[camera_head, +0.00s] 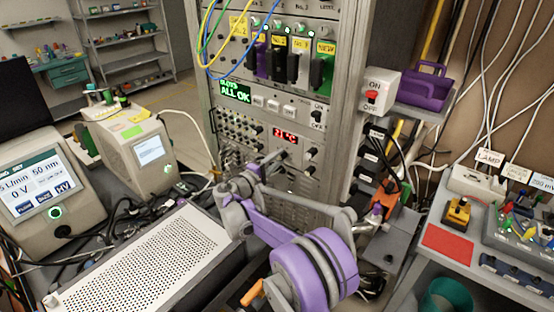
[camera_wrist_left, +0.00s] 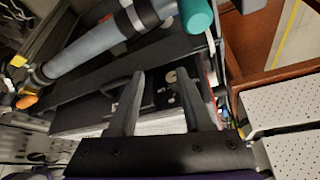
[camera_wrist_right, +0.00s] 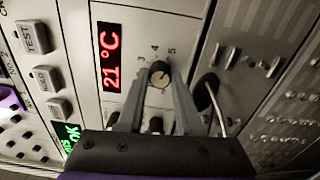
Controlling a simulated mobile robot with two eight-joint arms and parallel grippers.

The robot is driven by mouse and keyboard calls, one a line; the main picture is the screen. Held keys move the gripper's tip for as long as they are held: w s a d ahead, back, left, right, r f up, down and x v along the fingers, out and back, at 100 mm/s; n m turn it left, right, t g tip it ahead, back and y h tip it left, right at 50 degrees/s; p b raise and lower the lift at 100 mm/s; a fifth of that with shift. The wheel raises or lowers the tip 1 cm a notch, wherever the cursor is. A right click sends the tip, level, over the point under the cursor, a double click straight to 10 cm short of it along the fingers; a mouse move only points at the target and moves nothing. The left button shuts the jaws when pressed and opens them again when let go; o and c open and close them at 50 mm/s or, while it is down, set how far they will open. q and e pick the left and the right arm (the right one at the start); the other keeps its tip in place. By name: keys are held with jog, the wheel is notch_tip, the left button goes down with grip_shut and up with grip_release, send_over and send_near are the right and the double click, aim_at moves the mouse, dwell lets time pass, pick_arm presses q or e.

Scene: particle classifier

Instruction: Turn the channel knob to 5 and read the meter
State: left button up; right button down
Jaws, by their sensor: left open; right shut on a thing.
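The channel knob (camera_wrist_right: 160,74) is a small round dark knob with a pale face on the rack panel, with the numbers 3, 4 and 5 around its upper side. I cannot tell surely which number it points at. My right gripper (camera_wrist_right: 160,84) is shut on it, one finger on each side; in the head view the gripper (camera_head: 276,157) reaches the panel and mostly hides the knob. The meter (camera_wrist_right: 109,58) beside it shows red characters, 21 °C; it also shows in the head view (camera_head: 285,135). My left gripper (camera_wrist_left: 159,75) is open and empty, away from the panel.
A green display (camera_head: 235,91) reading ALL OK sits higher on the rack. A perforated white box (camera_head: 140,262) stands at lower left. Cables (camera_head: 212,40) hang over the rack's upper modules. A side table with a red mat (camera_head: 449,243) is at right.

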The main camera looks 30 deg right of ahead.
jog(key=c, duration=0.6)
grip_release()
pick_arm(q)
jog(key=shift+s+f+b, duration=0.25)
jog(key=shift+f+b, duration=0.4)
jog(key=shift+f, duration=0.2)
pick_arm(e)
jog(key=v, duration=1.1)
